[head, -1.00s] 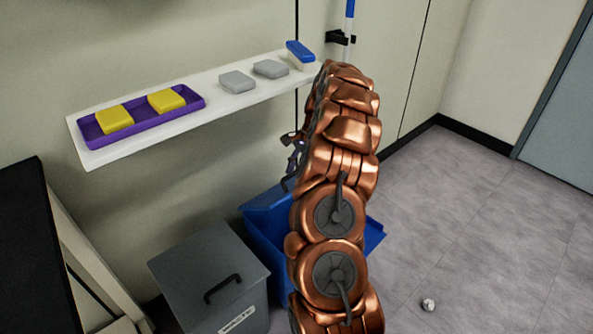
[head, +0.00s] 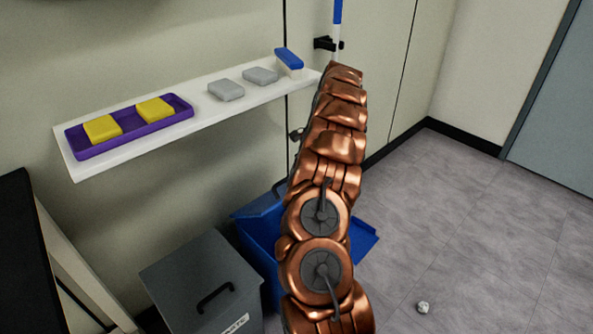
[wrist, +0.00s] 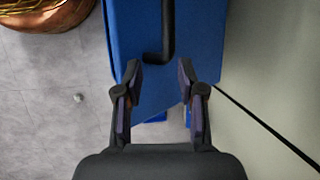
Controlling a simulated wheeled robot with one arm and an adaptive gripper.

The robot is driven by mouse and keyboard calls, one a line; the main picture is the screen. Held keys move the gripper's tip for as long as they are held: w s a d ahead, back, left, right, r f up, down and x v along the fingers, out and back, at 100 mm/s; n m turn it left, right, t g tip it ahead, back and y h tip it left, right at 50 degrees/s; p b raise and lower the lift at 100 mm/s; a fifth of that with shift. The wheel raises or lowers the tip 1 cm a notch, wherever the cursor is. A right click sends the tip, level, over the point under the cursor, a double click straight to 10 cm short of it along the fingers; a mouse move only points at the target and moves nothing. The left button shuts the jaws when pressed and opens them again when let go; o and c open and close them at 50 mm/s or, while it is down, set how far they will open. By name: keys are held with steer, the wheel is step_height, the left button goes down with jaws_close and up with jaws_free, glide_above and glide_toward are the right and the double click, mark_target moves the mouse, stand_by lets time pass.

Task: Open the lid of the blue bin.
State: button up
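The blue bin (head: 257,232) stands on the floor behind my arm in the head view, so much of it is hidden. I cannot tell there how its lid sits. In the wrist view a blue panel of the bin (wrist: 200,35) fills the upper middle, with a dark bent handle (wrist: 168,30) on it. My gripper (wrist: 158,80) is open, its two fingers apart with nothing held between them. The fingertips overlap the panel in the picture, just below the handle's end; contact is not clear. In the head view my gripper is mostly hidden by the arm.
A grey lidded bin (head: 185,278) stands left of the blue one. A white wall shelf (head: 240,107) above holds a purple tray (head: 75,143) with yellow sponges, grey blocks and a blue-topped brush. A crumpled ball (head: 422,307) lies on the floor.

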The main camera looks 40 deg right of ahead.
steer(key=shift+s+d, duration=0.2)
steer(key=shift+d, duration=0.85)
steer(key=shift+s+d, duration=0.2)
steer(key=shift+d, duration=0.9)
steer(key=shift+s+d, duration=0.2)
steer(key=shift+d, duration=0.85)
steer(key=shift+c, duration=0.2)
